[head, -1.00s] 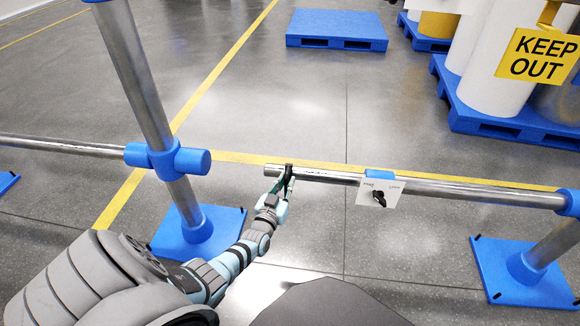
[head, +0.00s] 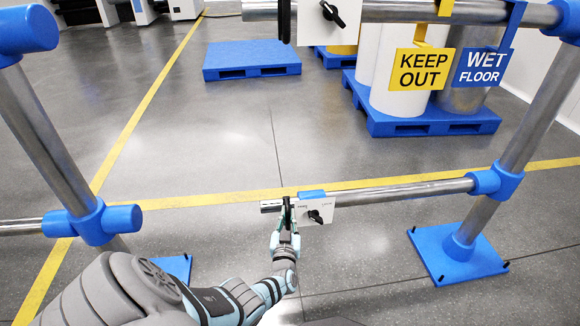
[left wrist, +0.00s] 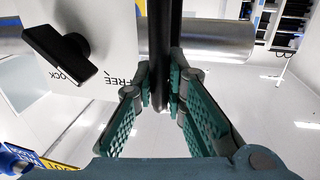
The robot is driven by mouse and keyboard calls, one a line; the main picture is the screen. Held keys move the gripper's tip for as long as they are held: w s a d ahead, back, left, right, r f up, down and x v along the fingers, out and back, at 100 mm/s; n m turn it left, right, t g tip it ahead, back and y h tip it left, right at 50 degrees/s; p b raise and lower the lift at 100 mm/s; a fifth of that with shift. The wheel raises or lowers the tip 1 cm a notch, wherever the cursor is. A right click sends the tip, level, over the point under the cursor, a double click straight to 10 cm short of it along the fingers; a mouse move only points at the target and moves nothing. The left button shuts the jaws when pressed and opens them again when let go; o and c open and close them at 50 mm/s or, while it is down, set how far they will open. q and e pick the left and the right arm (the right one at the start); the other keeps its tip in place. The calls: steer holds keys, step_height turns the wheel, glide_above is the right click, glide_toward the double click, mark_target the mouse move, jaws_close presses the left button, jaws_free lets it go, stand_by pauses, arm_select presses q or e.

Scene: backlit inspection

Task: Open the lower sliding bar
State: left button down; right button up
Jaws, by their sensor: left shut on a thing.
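The lower sliding bar (head: 400,191) is a grey metal tube running from the right post. Its free left end stands well apart from the blue socket (head: 122,218) on the left post. A black handle (left wrist: 158,50) stands out from the bar near that end. My left gripper (head: 286,222) is shut on this handle; its teal fingers (left wrist: 165,95) flank it in the left wrist view. Just right of the handle is a white plate (head: 325,207) with a black knob (left wrist: 62,55) and the words LOCK and FREE. My right gripper is not in view.
An upper bar (head: 400,12) with its own white plate and knob crosses the top, bearing KEEP OUT (head: 420,70) and WET FLOOR (head: 482,67) signs. The right post stands on a blue base (head: 455,255). Pallets, one with drums, lie beyond; the floor between is clear.

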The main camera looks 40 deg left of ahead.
arm_select(q)
steer(key=shift+w+a+r, duration=0.15)
steer(key=shift+w+r, duration=0.05)
steer(key=shift+r, duration=0.25)
steer(key=c, duration=1.6)
jaws_free()
steer(key=shift+s+f, duration=0.1)
steer(key=shift+f, duration=0.15)
